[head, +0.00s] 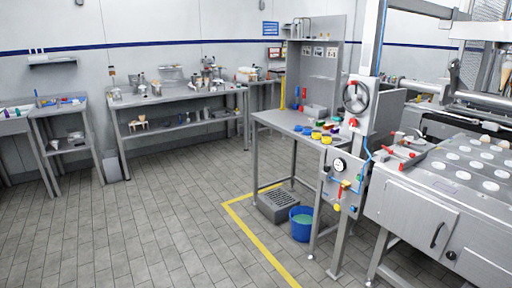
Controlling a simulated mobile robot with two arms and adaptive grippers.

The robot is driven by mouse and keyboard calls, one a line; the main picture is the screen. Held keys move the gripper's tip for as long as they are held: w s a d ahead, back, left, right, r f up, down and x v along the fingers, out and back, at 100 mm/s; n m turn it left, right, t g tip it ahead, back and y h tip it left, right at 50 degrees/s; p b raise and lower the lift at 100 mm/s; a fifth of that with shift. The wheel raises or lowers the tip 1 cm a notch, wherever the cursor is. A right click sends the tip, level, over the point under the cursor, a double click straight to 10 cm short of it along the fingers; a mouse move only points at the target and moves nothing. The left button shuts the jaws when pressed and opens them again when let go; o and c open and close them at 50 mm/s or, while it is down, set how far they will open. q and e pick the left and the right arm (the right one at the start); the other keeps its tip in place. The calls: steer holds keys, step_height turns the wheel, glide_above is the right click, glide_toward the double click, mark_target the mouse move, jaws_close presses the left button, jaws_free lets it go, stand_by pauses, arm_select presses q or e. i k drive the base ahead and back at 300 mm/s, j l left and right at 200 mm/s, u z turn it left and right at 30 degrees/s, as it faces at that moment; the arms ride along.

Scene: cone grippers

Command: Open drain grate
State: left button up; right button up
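A grey box-like unit with a dark slotted top, which looks like the drain grate (278,198), sits on the tiled floor under the middle steel table. Its slotted top appears closed and lies flat. The table's legs stand around it, and the tabletop is above it. A blue bucket (301,226) with greenish contents stands just to its right, in front. Neither of my grippers is in the head view.
A yellow floor line (262,246) runs in front of the grate. The steel table (290,122) carries blue and yellow cups. A machine (425,215) with white round pieces on top and a control post (347,170) stand at right. The tiled floor at left is clear.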

mark_target(279, 198)
steer(key=i+j+u, duration=0.1)
steer(key=i, duration=2.15)
